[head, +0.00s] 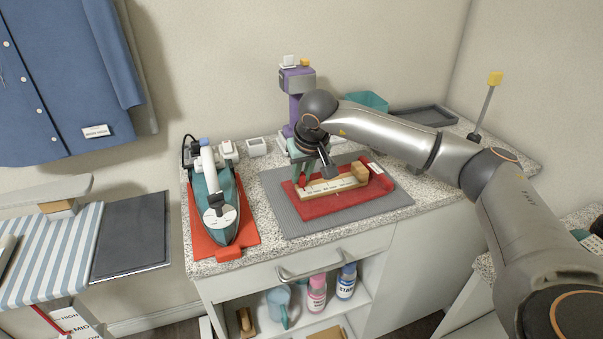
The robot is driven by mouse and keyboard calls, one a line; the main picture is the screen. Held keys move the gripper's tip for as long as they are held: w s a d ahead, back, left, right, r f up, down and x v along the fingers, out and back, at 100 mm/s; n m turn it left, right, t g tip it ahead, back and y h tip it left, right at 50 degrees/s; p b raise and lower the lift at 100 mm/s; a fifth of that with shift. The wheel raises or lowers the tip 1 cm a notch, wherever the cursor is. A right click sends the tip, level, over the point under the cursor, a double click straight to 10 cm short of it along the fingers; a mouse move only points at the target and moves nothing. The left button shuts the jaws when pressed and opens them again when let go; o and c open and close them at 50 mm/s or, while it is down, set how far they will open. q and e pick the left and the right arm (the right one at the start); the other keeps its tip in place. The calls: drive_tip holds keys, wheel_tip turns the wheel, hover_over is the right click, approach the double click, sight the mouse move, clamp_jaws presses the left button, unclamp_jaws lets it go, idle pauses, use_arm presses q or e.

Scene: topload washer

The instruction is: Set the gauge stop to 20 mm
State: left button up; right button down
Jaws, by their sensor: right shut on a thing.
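The gauge looks like a pale wooden strip (335,185) with small marks. It lies on a red board (350,202), with a raised wooden block (360,172) at its right end. My right gripper (327,176) reaches down over the strip's middle, its dark fingertips at the strip. It is shut on a small piece there, likely the gauge stop, which the fingers mostly hide. The marks are too small to read, so I cannot tell the stop's setting. My left gripper is not in view.
The board lies on a grey ribbed mat (284,216) on a speckled counter. A teal iron (228,214) stands on an orange-red mat to the left. A purple device (296,82) stands behind the gripper. A grey tray (420,117) lies at the back right.

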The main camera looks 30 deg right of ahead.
idle(0.3)
drive_tip(key=shift+s+d, duration=0.25)
drive_tip(key=shift+d, duration=0.75)
drive_tip(key=c, duration=0.8)
unclamp_jaws()
drive_tip(key=v, duration=1.2)
drive_tip(key=shift+s+r, duration=0.15)
drive_tip(key=shift+r, duration=0.05)
drive_tip(key=shift+a, duration=0.1)
drive_tip(key=shift+s, duration=0.1)
